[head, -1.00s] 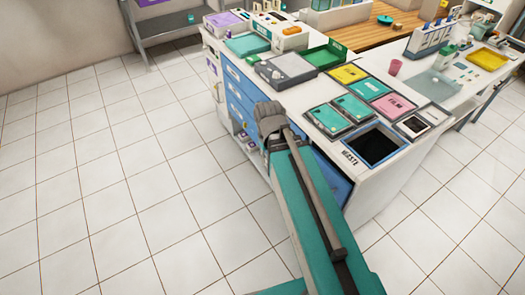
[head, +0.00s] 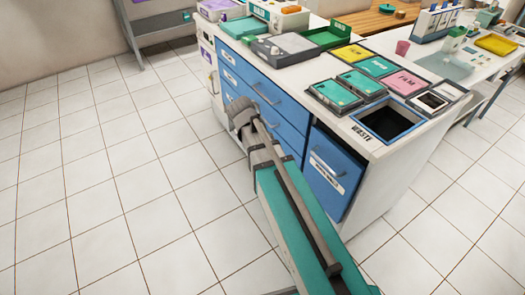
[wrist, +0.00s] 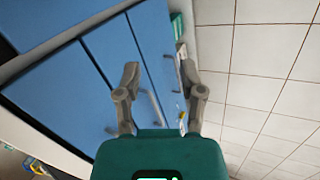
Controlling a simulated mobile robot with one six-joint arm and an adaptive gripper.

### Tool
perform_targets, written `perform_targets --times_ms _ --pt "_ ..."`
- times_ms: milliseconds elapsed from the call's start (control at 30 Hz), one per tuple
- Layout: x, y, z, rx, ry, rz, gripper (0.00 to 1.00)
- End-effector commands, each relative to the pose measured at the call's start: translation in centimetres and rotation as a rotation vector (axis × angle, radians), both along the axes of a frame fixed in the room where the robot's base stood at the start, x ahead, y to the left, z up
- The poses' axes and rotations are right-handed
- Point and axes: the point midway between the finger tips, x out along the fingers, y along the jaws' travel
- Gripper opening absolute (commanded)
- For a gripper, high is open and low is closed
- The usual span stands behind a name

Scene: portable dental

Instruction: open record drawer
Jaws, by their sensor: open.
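A cabinet with blue drawer fronts (head: 285,85) stands right of centre in the head view. Its wide top drawer has a bar handle (head: 264,95), and all drawers I can see look closed. Small labels are too blurred to read, so I cannot tell which is the record drawer. My gripper (head: 240,110) is in front of the cabinet and covers part of the lower fronts. In the wrist view, my gripper (wrist: 158,75) is open with its fingers spread and empty. Blue fronts and a drawer handle (wrist: 152,105) show behind the fingers, apart from them as far as I can tell.
A blue labelled front (head: 332,180) sits below the waste opening (head: 390,122) at the cabinet's right end. Trays, including a grey one (head: 285,48), cover the top. A grey shelf (head: 155,22) stands far left. The tiled floor (head: 110,170) left of the cabinet is clear.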

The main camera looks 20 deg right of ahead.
Motion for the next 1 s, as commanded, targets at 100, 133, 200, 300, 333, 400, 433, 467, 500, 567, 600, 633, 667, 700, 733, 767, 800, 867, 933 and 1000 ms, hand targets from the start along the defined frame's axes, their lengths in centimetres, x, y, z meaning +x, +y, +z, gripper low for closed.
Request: perform_targets --times_ms 100,133,200,300,333,400,433,467,500,567,600,633,667,700,733,767,800,867,933,1000 --pt "1.6 0.1 -2.7 -0.052 -0.006 0.014 0.51" --pt "1.9 0.0 -3.1 -0.065 -0.008 0.016 0.51" --pt "2.6 0.0 -4.1 -0.094 -0.012 0.023 0.51" --pt "3.7 0.1 -5.4 -0.139 -0.018 0.033 0.51" --pt "4.0 0.1 -5.8 -0.152 -0.02 0.036 0.51" --pt "4.8 0.2 -6.7 -0.182 -0.024 0.043 0.51" --pt "5.1 0.2 -7.1 -0.196 -0.026 0.046 0.51" --pt "5.4 0.2 -7.5 -0.208 -0.028 0.049 0.51" --pt "5.8 0.2 -8.0 -0.226 -0.03 0.052 0.51" --pt "6.5 0.3 -8.7 -0.252 -0.035 0.059 0.51" --pt "6.9 0.4 -9.2 -0.27 -0.038 0.062 0.51" --pt "7.2 0.5 -9.6 -0.283 -0.04 0.065 0.51" --pt "7.5 0.5 -9.9 -0.297 -0.043 0.069 0.51" --pt "8.0 0.6 -10.4 -0.312 -0.046 0.073 0.51" --pt "8.3 0.7 -10.8 -0.326 -0.048 0.076 0.51" --pt "8.6 0.8 -11.2 -0.339 -0.05 0.078 0.51" --pt "9.0 0.9 -11.6 -0.357 -0.054 0.082 0.51" --pt "9.7 1.0 -12.3 -0.383 -0.058 0.087 0.51" --pt "10.4 1.2 -13.1 -0.413 -0.064 0.094 0.51" --pt "11.2 1.5 -13.9 -0.444 -0.07 0.102 0.51"
